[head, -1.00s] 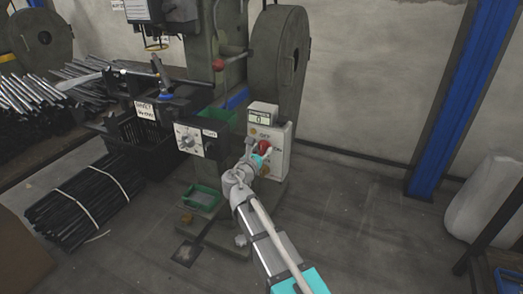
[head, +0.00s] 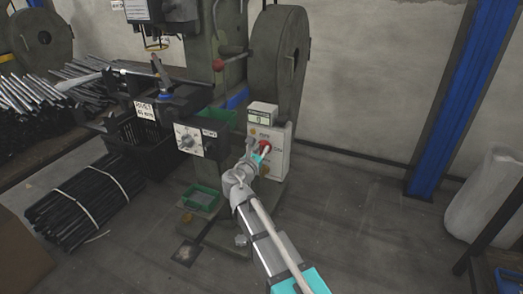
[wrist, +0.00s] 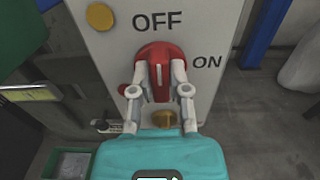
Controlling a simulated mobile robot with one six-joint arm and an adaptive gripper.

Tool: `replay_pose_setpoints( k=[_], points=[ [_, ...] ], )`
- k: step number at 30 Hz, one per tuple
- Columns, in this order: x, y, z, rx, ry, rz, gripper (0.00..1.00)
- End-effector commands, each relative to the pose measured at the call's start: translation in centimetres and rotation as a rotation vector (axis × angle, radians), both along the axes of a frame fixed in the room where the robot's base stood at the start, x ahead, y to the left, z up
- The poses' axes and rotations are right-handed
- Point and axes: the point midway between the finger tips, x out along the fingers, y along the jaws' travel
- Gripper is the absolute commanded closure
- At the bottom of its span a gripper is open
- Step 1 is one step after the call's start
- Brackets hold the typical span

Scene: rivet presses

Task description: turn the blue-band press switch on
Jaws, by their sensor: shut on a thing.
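The press switch is a red rotary knob (wrist: 160,62) on a pale control box (head: 279,154). In the wrist view "OFF" is printed above the knob and "ON" to its right. Its grip stands roughly upright, with a pale mark on it, towards the OFF side. My gripper (wrist: 160,82) is shut on the knob, one finger on each side. In the head view it also shows at the knob (head: 264,148), which is partly hidden. A blue band (head: 237,99) shows on the press column above left of the box.
A small display (head: 263,114) sits on top of the box. A brass-coloured button (wrist: 101,16) and another (wrist: 165,119) are near the knob.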

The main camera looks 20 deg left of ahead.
Motion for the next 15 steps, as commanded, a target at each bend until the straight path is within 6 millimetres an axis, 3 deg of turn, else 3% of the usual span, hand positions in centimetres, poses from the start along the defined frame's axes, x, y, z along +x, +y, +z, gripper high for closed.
replay_pose_setpoints(
  k=[15],
  points=[
    [-0.06, -0.13, -0.04, 0.256, -0.02, 0.001, 1.0]
  ],
)
